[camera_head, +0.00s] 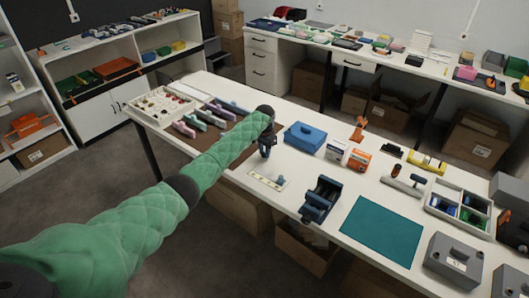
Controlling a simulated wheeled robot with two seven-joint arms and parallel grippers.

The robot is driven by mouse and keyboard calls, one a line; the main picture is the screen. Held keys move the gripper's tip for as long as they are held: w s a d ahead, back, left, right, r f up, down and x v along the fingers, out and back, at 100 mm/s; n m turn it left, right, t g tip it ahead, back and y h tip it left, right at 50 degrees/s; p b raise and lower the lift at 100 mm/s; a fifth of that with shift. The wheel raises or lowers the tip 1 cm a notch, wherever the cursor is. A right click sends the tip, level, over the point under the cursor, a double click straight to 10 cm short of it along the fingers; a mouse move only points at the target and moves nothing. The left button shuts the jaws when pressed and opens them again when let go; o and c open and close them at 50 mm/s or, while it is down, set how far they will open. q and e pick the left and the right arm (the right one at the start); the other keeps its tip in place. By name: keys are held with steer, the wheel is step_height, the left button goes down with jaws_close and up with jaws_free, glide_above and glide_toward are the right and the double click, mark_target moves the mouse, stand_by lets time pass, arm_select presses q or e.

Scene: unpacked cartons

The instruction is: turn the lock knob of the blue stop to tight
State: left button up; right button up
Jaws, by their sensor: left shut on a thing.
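My left gripper (266,153) hangs from the end of my green arm, pointing down over the worktable. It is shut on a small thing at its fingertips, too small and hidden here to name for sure. A pale plate with yellowish marks (268,181) lies on the table just below and in front of it. A dark blue clamp-like device (320,199) stands to the right of the plate, apart from the gripper. My right gripper is not in view.
Colored pieces (203,115) lie on a brown mat behind my arm. A teal mat (381,231) lies bare at the right, near a grey box (454,258).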

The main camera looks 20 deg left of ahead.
arm_select(q)
steer(key=shift+m, duration=0.5)
steer(key=shift+r, duration=0.1)
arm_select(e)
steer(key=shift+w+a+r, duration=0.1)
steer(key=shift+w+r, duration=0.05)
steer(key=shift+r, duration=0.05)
arm_select(q)
steer(key=shift+m, duration=0.4)
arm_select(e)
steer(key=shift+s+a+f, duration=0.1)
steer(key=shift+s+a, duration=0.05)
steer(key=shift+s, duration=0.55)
